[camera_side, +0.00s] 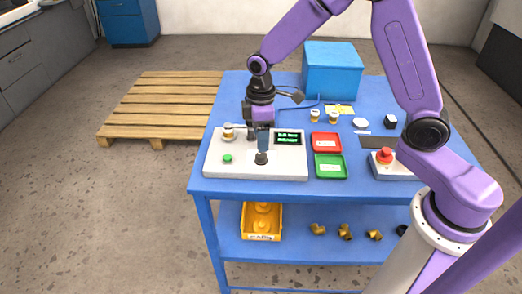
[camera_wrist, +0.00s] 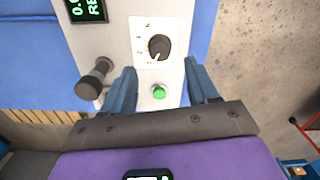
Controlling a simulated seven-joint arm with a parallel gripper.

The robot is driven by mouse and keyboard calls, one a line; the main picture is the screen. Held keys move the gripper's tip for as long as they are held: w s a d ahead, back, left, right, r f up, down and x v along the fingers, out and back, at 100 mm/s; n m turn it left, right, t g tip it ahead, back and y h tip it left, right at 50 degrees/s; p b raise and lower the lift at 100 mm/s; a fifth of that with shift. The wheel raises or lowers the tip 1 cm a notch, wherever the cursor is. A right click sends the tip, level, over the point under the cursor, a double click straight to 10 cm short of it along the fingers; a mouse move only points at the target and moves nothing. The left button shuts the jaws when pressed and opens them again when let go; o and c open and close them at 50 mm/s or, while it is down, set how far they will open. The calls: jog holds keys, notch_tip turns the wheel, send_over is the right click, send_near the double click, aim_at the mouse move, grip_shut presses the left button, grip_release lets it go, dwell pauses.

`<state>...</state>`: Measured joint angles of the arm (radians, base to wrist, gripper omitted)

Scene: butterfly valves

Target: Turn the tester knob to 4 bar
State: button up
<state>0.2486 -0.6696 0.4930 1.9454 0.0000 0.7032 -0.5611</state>
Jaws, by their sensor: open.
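The tester (camera_side: 240,174) is a pale box on the blue table. Its black round knob (camera_wrist: 159,46) sits on a white scale plate (camera_wrist: 143,28); the knob's white mark points down and slightly left in the wrist view. The scale figures are too small to read. The knob also shows in the side view (camera_side: 261,158), just below my gripper (camera_side: 263,145). In the wrist view my gripper (camera_wrist: 161,70) is open and empty, its fingers apart, with the knob beyond the tips. The display (camera_wrist: 86,10) has green text, partly cut off, starting "0." and "RE".
A green button (camera_wrist: 159,92) lies near the knob. A fitting (camera_side: 228,131) stands at the tester's back left. Red (camera_side: 326,142) and green (camera_side: 330,166) trays lie to the right, then a red stop button (camera_side: 385,155). A blue box (camera_side: 332,70) stands behind.

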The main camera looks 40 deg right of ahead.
aim_at(261, 154)
jog(key=shift+f, duration=3)
jog(key=c, duration=1)
